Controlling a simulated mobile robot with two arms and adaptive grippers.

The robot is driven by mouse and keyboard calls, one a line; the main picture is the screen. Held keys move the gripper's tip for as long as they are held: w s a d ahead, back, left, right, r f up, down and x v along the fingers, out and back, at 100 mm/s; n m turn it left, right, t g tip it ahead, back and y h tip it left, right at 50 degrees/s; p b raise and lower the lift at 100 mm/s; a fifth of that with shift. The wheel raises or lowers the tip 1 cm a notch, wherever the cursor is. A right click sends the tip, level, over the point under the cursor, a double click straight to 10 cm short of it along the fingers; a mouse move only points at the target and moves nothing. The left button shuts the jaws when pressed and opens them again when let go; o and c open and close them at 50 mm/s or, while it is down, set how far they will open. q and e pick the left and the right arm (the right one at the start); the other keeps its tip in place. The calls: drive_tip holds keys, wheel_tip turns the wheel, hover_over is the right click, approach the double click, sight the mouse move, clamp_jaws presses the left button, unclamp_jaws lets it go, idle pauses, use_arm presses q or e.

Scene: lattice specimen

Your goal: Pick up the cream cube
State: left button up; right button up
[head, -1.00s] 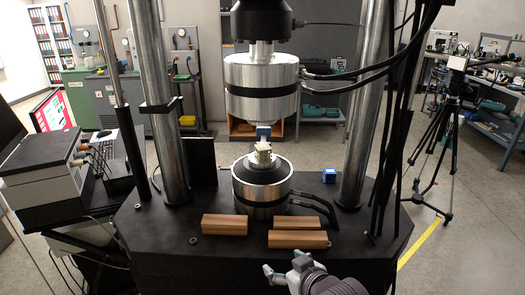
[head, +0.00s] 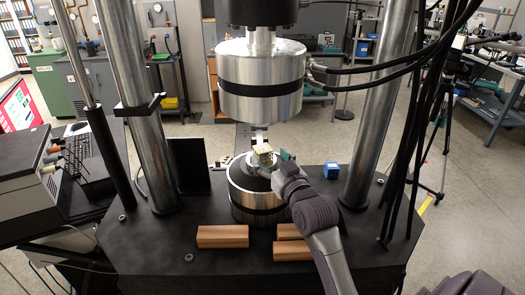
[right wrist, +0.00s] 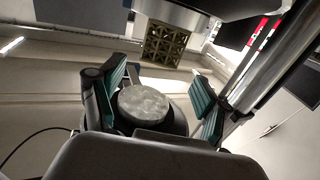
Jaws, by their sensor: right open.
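The cream cube (head: 263,153), a small lattice block, sits on top of the lower metal cylinder (head: 247,186) of the test machine. In the right wrist view the lattice cube (right wrist: 164,43) shows beyond the fingertips, near the top middle. My right gripper (head: 271,161) reaches in from the front right, close to the cube, and partly hides its lower part. In the right wrist view this gripper (right wrist: 155,92) has its teal-padded fingers spread apart, with nothing held between them. I cannot tell whether a finger touches the cube. My left gripper is out of view.
The upper metal cylinder (head: 262,80) hangs just above the cube, leaving a narrow gap. Thick columns stand left (head: 143,120) and right (head: 378,110). Wooden blocks (head: 223,236) lie at the front of the black table. A small blue cube (head: 332,170) stands right.

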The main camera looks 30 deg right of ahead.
sight(262, 147)
drive_tip(key=shift+w+d+p, duration=0.25)
drive_tip(key=shift+w+p, duration=0.2)
drive_tip(key=shift+w, duration=0.65)
drive_tip(key=w, duration=0.1)
drive_tip(key=w+p, duration=0.1)
drive_tip(key=w, duration=0.1)
drive_tip(key=shift+w+d+f, duration=0.1)
drive_tip(key=shift+w+d, duration=0.05)
drive_tip(key=shift+d, duration=0.25)
drive_tip(key=shift+w+d+f+p, duration=0.1)
drive_tip(key=shift+w+p, duration=0.2)
drive_tip(key=shift+w, duration=0.1)
drive_tip(key=c, duration=1.2)
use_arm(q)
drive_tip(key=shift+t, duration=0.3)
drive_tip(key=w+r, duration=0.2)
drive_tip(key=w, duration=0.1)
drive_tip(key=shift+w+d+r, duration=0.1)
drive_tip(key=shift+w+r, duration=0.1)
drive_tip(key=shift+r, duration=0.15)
use_arm(e)
drive_tip(key=shift+c, duration=0.2)
